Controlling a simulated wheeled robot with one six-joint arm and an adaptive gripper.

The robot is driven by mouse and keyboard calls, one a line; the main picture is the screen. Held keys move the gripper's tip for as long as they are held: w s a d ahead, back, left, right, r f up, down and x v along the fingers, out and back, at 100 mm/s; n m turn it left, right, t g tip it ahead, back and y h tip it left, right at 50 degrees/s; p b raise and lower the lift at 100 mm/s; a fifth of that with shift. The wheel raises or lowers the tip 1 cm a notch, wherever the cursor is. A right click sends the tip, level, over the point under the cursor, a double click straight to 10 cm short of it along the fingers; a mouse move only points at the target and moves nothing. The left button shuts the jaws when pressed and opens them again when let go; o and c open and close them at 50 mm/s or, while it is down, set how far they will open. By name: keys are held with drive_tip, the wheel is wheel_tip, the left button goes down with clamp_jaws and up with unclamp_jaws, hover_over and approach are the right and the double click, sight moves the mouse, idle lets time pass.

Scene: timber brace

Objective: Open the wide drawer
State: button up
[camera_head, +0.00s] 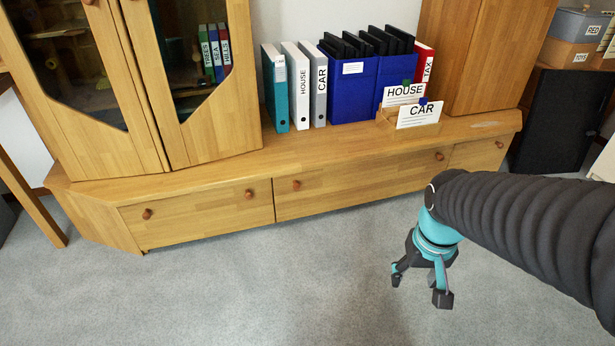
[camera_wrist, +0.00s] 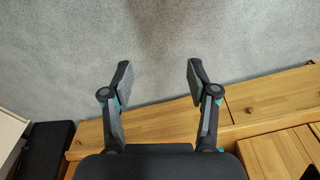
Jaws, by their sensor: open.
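The low wooden cabinet (camera_head: 330,150) has a row of drawers along its front. The widest-looking one is the middle drawer (camera_head: 365,186), closed, with two round reddish-brown knobs: a left knob (camera_head: 296,184) and a right knob (camera_head: 440,156). My gripper (camera_head: 419,288) hangs fingers down over the carpet in front of this drawer's right part, apart from it and touching nothing. In the wrist view my gripper (camera_wrist: 158,74) has its two fingers spread, with only carpet between them. Wooden cabinet surfaces and a small knob (camera_wrist: 249,109) show at the bottom there.
A left drawer (camera_head: 200,213) and a small right drawer (camera_head: 478,154) are closed. Binders (camera_head: 301,90), blue file boxes (camera_head: 348,95) and a card holder (camera_head: 415,130) stand on the cabinet top. A dark box unit (camera_head: 560,120) stands at right. The carpet (camera_head: 230,290) in front is clear.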

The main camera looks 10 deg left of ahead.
drive_tip(key=w+a+f+n+b, duration=0.1)
drive_tip(key=w+a+f+b, duration=0.1)
drive_tip(key=w+a+f, duration=0.5)
drive_tip(key=w+a+f+n+b, duration=0.1)
drive_tip(key=w+a+f, duration=0.2)
drive_tip(key=w+f, duration=0.8)
drive_tip(key=n+t+y+b, duration=0.4)
drive_tip(key=t+y, duration=0.5)
drive_tip(key=t, duration=0.6)
approach(297, 189)
drive_tip(key=shift+n, duration=0.5)
drive_tip(key=x, duration=0.5)
drive_tip(key=b+x, duration=0.1)
drive_tip(key=x, duration=0.5)
drive_tip(key=shift+w+f, duration=0.1)
drive_tip(key=shift+f, duration=0.05)
clamp_jaws()
